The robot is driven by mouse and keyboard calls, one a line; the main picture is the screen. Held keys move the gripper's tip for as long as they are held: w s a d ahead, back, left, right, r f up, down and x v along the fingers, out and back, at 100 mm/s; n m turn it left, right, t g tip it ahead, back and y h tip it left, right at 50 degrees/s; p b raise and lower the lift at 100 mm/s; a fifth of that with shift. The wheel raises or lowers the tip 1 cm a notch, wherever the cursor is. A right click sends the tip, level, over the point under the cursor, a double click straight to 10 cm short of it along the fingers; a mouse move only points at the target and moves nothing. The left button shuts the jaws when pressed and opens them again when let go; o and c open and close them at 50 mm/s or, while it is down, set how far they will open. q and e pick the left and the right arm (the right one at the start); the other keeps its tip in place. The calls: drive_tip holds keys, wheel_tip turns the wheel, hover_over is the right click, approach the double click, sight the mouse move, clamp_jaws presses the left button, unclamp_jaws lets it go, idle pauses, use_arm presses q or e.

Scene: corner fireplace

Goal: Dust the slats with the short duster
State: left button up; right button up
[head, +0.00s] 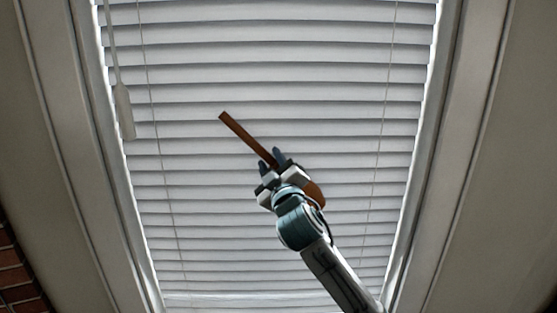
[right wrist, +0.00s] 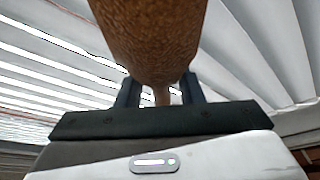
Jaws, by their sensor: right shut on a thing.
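The white slats (head: 200,205) of a blind fill the window in the head view. My right gripper (head: 271,160) is shut on the short duster (head: 243,136) in front of the slats. The duster's brown stick points up and left from the fingers, and a rounded orange-brown part shows below right of the gripper. In the right wrist view, the duster's speckled brown part (right wrist: 150,40) is close to the camera, above and partly hiding the fingers. Slats (right wrist: 40,75) show behind it. I cannot tell whether the duster touches the slats. My left gripper is not in view.
Pale window frame sides (head: 85,170) and (head: 437,150) border the blind. A wand (head: 123,110) hangs at its upper left, and thin cords run down both sides. Brick (head: 15,270) shows at the lower left.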

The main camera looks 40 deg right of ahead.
drive_tip(key=w+a, duration=0.1)
drive_tip(key=w+a+p, duration=0.1)
drive_tip(key=a, duration=0.1)
drive_tip(key=shift+w+r, duration=0.1)
drive_tip(key=shift+w, duration=0.05)
drive_tip(key=shift+w+a, duration=0.2)
drive_tip(key=shift+a, duration=0.15)
drive_tip(key=shift+w+a+p, duration=0.4)
drive_tip(key=shift+w+a, duration=0.15)
drive_tip(key=shift+a, duration=0.2)
drive_tip(key=shift+w+a, duration=0.3)
drive_tip(key=shift+a, duration=0.05)
drive_tip(key=shift+w+a, duration=0.25)
drive_tip(key=shift+a, duration=0.05)
drive_tip(key=shift+w+a, duration=0.5)
drive_tip(key=shift+a, duration=0.25)
drive_tip(key=shift+s+p, duration=0.1)
drive_tip(key=shift+p, duration=0.25)
